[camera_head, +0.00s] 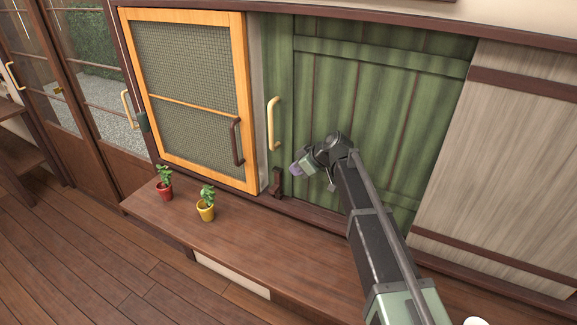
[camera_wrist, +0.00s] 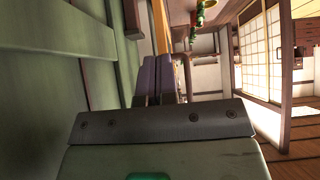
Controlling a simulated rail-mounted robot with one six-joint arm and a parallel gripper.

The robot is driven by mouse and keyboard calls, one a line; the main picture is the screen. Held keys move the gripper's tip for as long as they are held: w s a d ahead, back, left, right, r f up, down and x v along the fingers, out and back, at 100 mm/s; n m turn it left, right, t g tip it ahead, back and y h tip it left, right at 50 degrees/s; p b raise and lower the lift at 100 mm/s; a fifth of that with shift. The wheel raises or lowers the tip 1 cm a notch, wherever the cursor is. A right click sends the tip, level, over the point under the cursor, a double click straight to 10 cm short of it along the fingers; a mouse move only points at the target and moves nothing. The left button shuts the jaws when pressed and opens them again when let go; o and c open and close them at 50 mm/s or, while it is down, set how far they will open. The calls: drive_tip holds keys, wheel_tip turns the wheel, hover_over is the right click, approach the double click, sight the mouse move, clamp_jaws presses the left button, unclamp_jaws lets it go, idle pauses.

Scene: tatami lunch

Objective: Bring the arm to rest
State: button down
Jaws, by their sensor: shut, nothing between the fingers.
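My gripper (camera_head: 297,169) is at the end of my raised arm, in front of the green plank door (camera_head: 345,95) in the head view. Its purple fingers are shut and hold nothing. In the wrist view my gripper (camera_wrist: 157,80) shows its two fingers side by side, with the green door (camera_wrist: 50,80) close along the left. The cream handle (camera_head: 273,123) of the green door is to the left of and above my gripper in the head view. I cannot tell the exact gap between gripper and door.
A wooden ledge (camera_head: 240,239) runs below the doors. A red pot plant (camera_head: 164,190) and a yellow pot plant (camera_head: 205,210) stand on its left part. An orange-framed mesh door (camera_head: 190,100) is left of the green door. The plank floor (camera_head: 90,265) in front looks clear.

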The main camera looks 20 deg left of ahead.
idle(0.3)
drive_tip(key=s+d+f+m+h, duration=0.1)
drive_tip(key=s+d+m+h, duration=0.2)
drive_tip(key=s+d+m, duration=0.2)
drive_tip(key=s+d+f+m+g+h, duration=0.1)
drive_tip(key=s+d+m, duration=0.4)
drive_tip(key=s+d, duration=0.7)
drive_tip(key=s+d+f+m+h, duration=0.3)
drive_tip(key=s+d, duration=0.6)
drive_tip(key=d, duration=0.9)
drive_tip(key=m+h, duration=0.1)
drive_tip(key=m, duration=0.1)
drive_tip(key=shift+s+d+m+g+h, duration=0.15)
drive_tip(key=shift+d+m+g+h, duration=0.15)
drive_tip(key=shift+d+g+h, duration=0.1)
